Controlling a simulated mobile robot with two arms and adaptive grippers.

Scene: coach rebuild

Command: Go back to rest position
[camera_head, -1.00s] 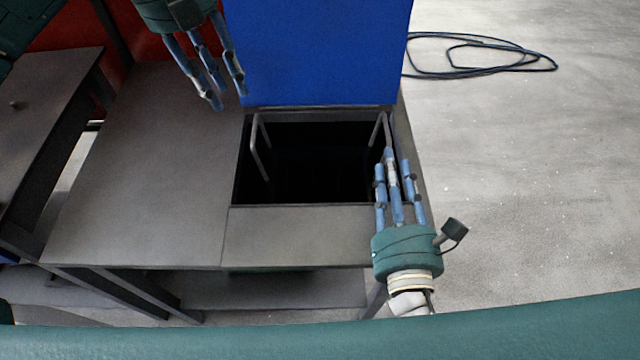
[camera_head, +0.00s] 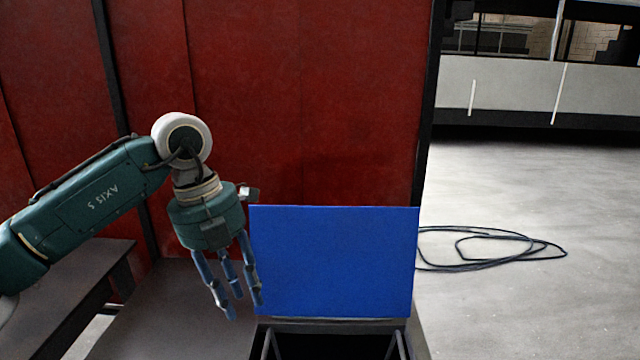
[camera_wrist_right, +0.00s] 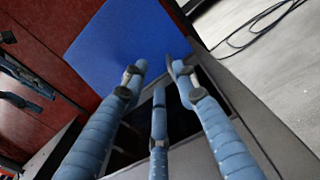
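My left gripper (camera_head: 231,304) hangs fingers-down over the grey table, just left of the raised blue lid (camera_head: 333,262). Its blue fingers are spread and nothing shows between them. In the right wrist view my right gripper (camera_wrist_right: 158,85) has its fingers apart and empty, over the dark opening of the box (camera_wrist_right: 121,158) below the blue lid. The right gripper is not in the head view. The left gripper's fingers also show at the left edge of the right wrist view.
A red wall panel (camera_head: 300,110) stands behind the table (camera_head: 165,315). A coiled dark cable (camera_head: 490,250) lies on the open grey floor to the right.

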